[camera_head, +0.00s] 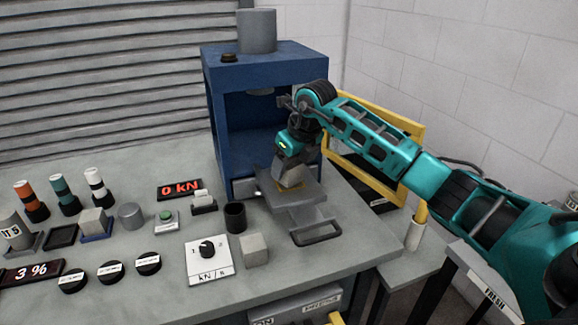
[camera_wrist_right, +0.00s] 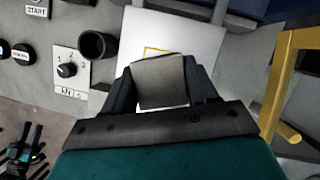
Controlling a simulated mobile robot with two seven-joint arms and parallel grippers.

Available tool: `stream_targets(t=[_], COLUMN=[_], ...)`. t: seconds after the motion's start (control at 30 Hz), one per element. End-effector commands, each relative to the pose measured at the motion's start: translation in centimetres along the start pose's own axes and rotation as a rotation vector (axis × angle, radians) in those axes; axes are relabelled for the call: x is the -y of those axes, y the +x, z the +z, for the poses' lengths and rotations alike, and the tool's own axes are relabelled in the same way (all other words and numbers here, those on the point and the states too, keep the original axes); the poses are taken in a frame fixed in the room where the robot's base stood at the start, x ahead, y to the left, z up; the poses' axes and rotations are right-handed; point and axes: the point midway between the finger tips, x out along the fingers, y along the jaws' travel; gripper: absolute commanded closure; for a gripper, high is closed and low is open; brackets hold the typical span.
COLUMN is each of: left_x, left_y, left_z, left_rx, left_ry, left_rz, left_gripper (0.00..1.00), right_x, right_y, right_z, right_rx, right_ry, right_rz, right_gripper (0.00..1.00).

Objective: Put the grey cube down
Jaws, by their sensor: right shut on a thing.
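My right gripper (camera_head: 290,180) is over the pull-out plate (camera_head: 313,214) in front of the blue press. In the right wrist view its two dark fingers (camera_wrist_right: 163,90) are shut on a grey cube (camera_wrist_right: 160,82), one on each side. The plate shows pale beneath the cube there (camera_wrist_right: 205,45), with part of a yellow square outline (camera_wrist_right: 155,51) just beyond the cube. The cube is low over the outline; whether it touches the plate I cannot tell.
The blue press (camera_head: 225,115) stands behind the plate. A black cup (camera_head: 235,217), a second grey cube (camera_head: 255,250) and a dial box (camera_head: 209,260) are left of the plate. A yellow guard frame (camera_head: 375,172) is to the right. Several knobs, bottles and blocks fill the bench's left.

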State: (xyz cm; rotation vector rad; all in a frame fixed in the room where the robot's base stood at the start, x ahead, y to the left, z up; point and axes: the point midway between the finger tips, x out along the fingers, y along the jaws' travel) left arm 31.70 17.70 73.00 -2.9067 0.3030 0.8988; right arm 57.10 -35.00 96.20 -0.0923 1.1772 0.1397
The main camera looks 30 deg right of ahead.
Motion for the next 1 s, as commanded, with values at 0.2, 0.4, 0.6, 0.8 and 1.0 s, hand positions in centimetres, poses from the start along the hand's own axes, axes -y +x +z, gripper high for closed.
stream_targets(t=[0.2, 0.4, 0.6, 0.8, 1.0], left_x=[-0.04, -0.09, -0.1, -0.08, -0.05], left_y=[-0.02, 0.04, -0.09, -0.11, -0.26], left_z=[-0.01, 0.39, 0.42, 0.44, 0.21], left_rx=[0.0, 0.002, 0.005, 0.005, 0.005], left_ry=[0.0, -0.001, -0.002, -0.002, -0.002], left_rz=[0.001, 0.001, 0.001, 0.001, 0.0], left_gripper=[0.57, 0.57, 0.57, 0.57, 0.57], right_x=[0.05, 0.06, 0.04, 0.04, 0.06], right_y=[0.27, 0.68, 0.63, 0.63, -0.02], right_z=[-0.03, -0.21, -0.24, -0.24, -0.05], right_rx=[0.005, 0.005, 0.002, 0.001, 0.002], right_ry=[0.0, 0.001, 0.001, 0.0, 0.0], right_rz=[-0.001, -0.001, -0.001, -0.001, -0.002], right_gripper=[0.84, 0.84, 0.23, 0.17, 0.17])
